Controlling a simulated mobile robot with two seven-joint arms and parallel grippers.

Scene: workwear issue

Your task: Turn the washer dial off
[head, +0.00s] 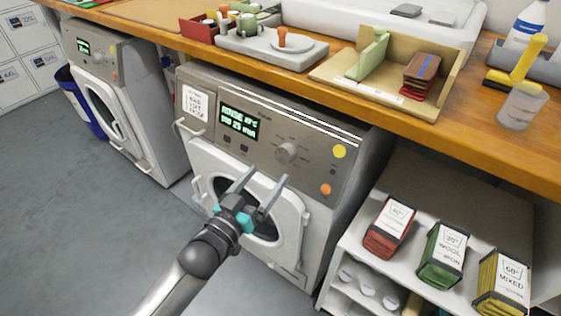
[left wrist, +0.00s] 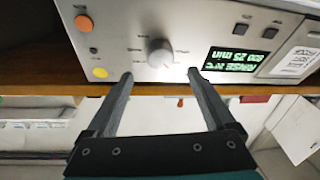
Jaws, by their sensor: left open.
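The washer (head: 240,85) has a grey front panel with a round grey dial (head: 287,151) and a lit green display (head: 239,121) to the dial's left. My left gripper (head: 266,177) is open and empty in front of the washer, its fingertips pointing up toward the panel just below the dial. In the left wrist view the panel appears upside down. The dial (left wrist: 160,55) lies between and just beyond the two fingertips (left wrist: 160,73), and no contact shows. The marks around the dial are too small to read. My right gripper is not in view.
A yellow button (head: 339,151) and an orange button (head: 326,189) sit right of the dial. The wooden counter (head: 400,105) overhangs above the panel. A second washer (head: 118,100) stands left. A shelf at the right holds red, green and yellow packs (head: 442,254).

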